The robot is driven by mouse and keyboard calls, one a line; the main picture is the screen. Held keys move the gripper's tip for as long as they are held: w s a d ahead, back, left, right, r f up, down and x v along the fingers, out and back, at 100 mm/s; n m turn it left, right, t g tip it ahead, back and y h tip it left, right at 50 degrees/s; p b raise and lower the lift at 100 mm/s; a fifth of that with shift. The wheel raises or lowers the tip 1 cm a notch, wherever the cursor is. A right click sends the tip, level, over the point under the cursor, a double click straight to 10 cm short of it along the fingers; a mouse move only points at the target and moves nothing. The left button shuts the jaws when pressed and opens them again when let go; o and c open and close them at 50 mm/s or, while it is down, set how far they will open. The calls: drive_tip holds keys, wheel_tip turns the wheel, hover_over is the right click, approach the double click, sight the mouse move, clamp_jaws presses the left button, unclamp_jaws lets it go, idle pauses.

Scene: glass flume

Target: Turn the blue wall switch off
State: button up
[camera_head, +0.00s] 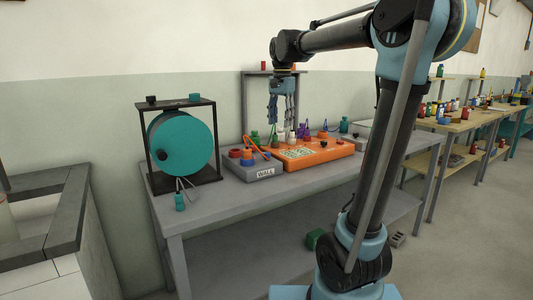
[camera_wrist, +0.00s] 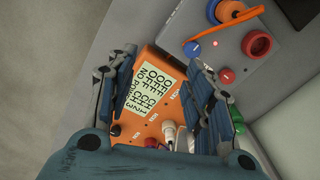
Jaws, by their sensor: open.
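A grey box (camera_head: 266,172) labelled WALL stands on the bench, with blue and red parts on top. In the wrist view, the same grey box (camera_wrist: 290,84) is at upper right. It carries a small blue round part (camera_wrist: 192,50), a small red one (camera_wrist: 228,76), a large red knob (camera_wrist: 257,44) and a blue part with an orange strip or lead (camera_wrist: 228,30). I cannot tell which blue part is the switch, or its setting. My gripper (camera_head: 281,119) is open and empty, pointing down above the orange unit; its fingers (camera_wrist: 165,66) frame that unit's display.
The orange unit (camera_head: 308,154) sits right of the grey box, with knobs, plugs and a display (camera_wrist: 156,81) reading OFF on several lines. A teal drum in a black frame (camera_head: 182,143) stands at left.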

wheel_tip(320, 180, up, 3)
drive_tip(key=m, duration=0.1)
hover_over(266, 153)
drive_tip(key=f, duration=1.7)
drive_tip(key=shift+w+d+f, duration=0.1)
drive_tip(key=shift+w+f, duration=0.15)
drive_tip(key=shift+f, duration=0.1)
drive_tip(key=c, duration=1)
